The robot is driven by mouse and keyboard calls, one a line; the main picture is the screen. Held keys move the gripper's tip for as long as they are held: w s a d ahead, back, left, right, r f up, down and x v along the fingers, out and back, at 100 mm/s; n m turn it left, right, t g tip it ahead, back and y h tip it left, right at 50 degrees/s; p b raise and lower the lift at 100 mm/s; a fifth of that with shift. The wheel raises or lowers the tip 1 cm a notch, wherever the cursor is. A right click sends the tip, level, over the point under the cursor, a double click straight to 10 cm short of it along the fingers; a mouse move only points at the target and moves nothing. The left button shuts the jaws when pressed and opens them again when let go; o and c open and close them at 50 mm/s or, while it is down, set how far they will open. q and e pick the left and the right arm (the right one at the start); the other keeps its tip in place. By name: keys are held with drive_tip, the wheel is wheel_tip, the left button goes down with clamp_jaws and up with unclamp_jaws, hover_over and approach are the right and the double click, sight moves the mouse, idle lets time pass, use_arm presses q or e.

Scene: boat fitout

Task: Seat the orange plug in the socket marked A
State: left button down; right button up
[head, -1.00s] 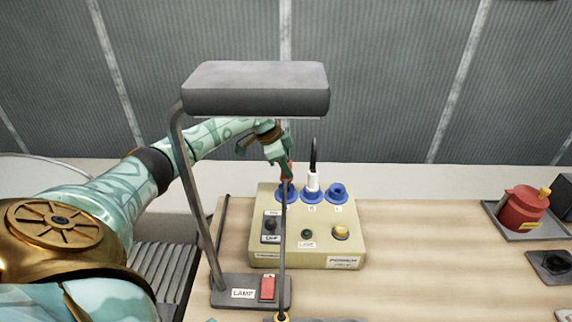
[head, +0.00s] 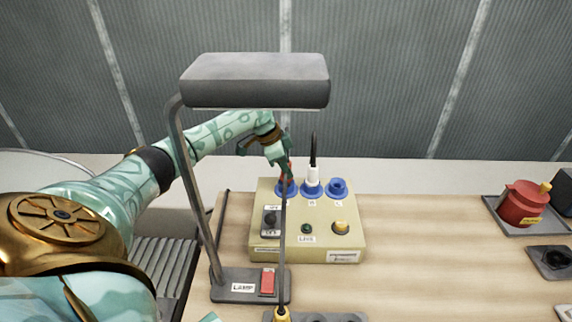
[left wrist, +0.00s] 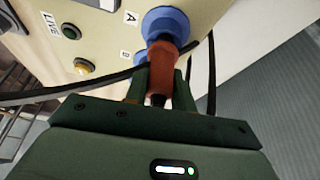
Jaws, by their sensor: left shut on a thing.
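The orange plug (left wrist: 162,57) is between the fingers of my left gripper (left wrist: 160,88), which is shut on it. Its front end meets a blue socket (left wrist: 167,22) beside the label A (left wrist: 130,18); I cannot tell how deep it sits. In the head view my left gripper (head: 285,165) is above the left blue socket (head: 286,188) of the cream power box (head: 318,225). There the plug (head: 290,168) is partly hidden by the gripper and a thin lamp part. My right gripper is not in view.
A white plug (head: 313,175) with a black cable fills the middle socket. The right socket (head: 338,187) is empty. A grey lamp (head: 255,82) arches in front of my left arm. A red device (head: 522,205) sits in a tray at right. The table's centre-right is clear.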

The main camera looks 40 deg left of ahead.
use_arm(q)
drive_tip(key=shift+f, duration=0.6)
drive_tip(key=c, duration=1.1)
unclamp_jaws()
drive_tip(key=p+v, duration=0.3)
drive_tip(key=v, duration=1.3)
drive_tip(key=shift+p, duration=0.4)
drive_tip(key=shift+s+r, duration=0.1)
drive_tip(key=shift+r, duration=0.05)
